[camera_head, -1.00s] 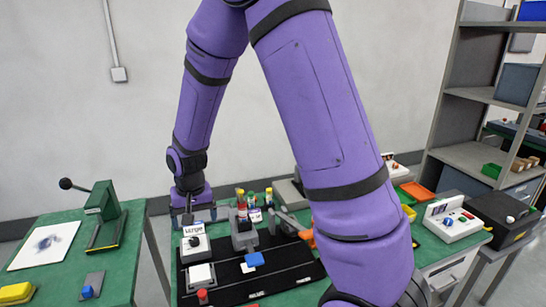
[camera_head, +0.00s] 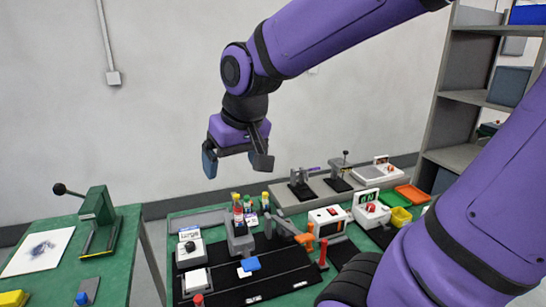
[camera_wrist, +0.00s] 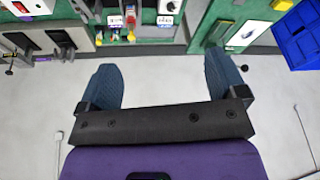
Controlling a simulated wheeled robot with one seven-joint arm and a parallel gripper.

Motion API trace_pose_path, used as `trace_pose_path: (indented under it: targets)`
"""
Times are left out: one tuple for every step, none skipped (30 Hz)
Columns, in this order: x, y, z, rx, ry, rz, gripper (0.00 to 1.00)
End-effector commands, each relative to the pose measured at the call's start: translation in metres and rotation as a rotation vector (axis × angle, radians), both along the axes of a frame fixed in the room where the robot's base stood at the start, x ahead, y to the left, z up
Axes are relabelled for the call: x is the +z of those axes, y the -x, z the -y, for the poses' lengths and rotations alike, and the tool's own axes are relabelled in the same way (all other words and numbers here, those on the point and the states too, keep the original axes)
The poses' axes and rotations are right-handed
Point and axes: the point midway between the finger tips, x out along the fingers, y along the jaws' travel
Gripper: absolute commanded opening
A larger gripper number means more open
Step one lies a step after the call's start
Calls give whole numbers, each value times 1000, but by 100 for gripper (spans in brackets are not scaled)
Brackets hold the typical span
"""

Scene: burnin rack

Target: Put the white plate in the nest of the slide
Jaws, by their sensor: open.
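My gripper (camera_head: 237,163) is open and empty, raised well above the bench against the wall. Its two fingers also show wide apart in the wrist view (camera_wrist: 164,80). A white square plate (camera_head: 195,279) lies at the left of the long black board (camera_head: 268,290) on the green bench. A small blue block (camera_head: 250,264) with a white piece at its edge sits near the board's middle. I cannot tell for certain which part is the slide or its nest. The gripper touches none of these.
A grey fixture (camera_head: 239,239) and colored-cap bottles (camera_head: 249,203) stand behind the board. A lever press (camera_head: 100,218) stands on the left table. Air around the gripper is clear.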

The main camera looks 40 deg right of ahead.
Motion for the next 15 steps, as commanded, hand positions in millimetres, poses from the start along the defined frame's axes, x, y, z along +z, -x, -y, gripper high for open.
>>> trace_pose_path:
  targets:
    - [8,11,2,8,4,21,90]
    - [11,18,3,15,8,28,90]
    - [15,27,4,21,12,39,90]
    - [18,33,5,27,16,48,90]
    - [20,40,6,34,20,56,90]
    - [24,48,7,42,24,67,90]
    - [25,54,8,47,28,74,90]
    - [27,60,8,53,32,80,90]
    - [29,68,9,60,36,89,90]
    - [31,72,9,64,39,95,90]
    - [32,77,10,68,42,100,90]
    - [33,82,10,73,46,106,90]
    - [33,85,11,76,48,109,90]
    - [34,88,11,79,50,112,90]
    - [34,91,11,81,52,116,90]
